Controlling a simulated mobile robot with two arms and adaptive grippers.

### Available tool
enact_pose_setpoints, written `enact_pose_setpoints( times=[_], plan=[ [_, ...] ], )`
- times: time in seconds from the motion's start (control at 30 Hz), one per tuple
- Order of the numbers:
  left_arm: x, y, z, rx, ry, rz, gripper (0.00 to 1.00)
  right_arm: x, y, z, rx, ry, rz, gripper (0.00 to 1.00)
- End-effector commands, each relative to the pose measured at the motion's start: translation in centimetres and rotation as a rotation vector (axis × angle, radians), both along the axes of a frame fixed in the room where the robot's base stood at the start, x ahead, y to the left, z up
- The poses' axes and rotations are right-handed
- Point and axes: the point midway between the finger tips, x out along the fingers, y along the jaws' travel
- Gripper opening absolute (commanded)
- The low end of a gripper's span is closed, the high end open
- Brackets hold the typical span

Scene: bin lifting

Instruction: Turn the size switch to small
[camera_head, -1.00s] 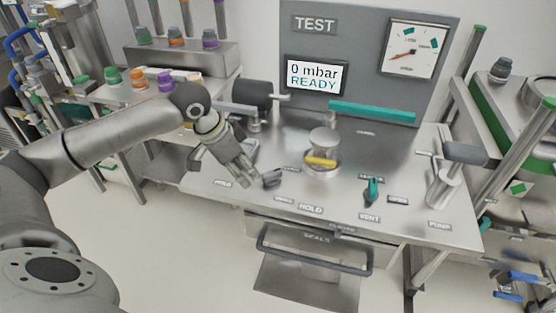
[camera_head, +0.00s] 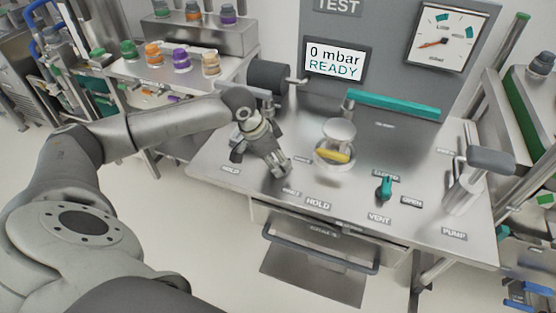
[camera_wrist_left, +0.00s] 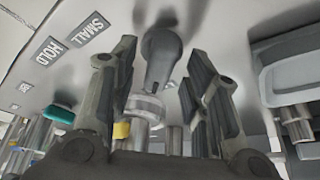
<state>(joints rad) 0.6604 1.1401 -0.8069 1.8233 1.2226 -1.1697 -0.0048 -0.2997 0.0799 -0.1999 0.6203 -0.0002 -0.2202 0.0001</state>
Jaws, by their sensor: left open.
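The size switch is a dark grey knob (camera_wrist_left: 162,52) with a pointed handle, on the steel bench top. In the left wrist view it sits between the two spread fingers of my left gripper (camera_wrist_left: 158,68), with space showing on both sides. A SMALL label (camera_wrist_left: 91,28) and a HOLD label (camera_wrist_left: 50,50) lie left of it there. In the head view my left gripper (camera_head: 279,169) reaches down to the bench and hides the knob. It is open and holds nothing. My right gripper is not in view.
A steel pedestal with a yellow part (camera_head: 333,156) stands right of the gripper. A teal vent knob (camera_head: 386,188) and a pump lever (camera_head: 490,160) are farther right. The display (camera_head: 336,62) reads 0 mbar READY. A drawer handle (camera_head: 318,246) juts out in front.

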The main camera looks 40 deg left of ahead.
Motion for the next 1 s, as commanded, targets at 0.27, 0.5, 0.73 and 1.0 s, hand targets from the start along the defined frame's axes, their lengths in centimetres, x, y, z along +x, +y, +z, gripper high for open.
enact_pose_setpoints(
  times=[0.27, 0.5, 0.73, 1.0],
  plan=[
    [0.27, -0.19, -0.83, 0.000, 0.000, 0.000, 0.43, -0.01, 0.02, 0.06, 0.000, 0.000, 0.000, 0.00],
    [0.25, -0.18, -0.80, 0.000, 0.000, 0.000, 0.29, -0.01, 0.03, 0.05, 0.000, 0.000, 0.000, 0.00],
    [0.25, -0.18, -0.79, 0.000, 0.000, 0.000, 0.00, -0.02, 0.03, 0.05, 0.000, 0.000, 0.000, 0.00],
    [0.24, -0.19, -0.73, -0.001, 0.002, -0.016, 0.00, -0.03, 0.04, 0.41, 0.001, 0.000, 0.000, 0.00]
  ],
)
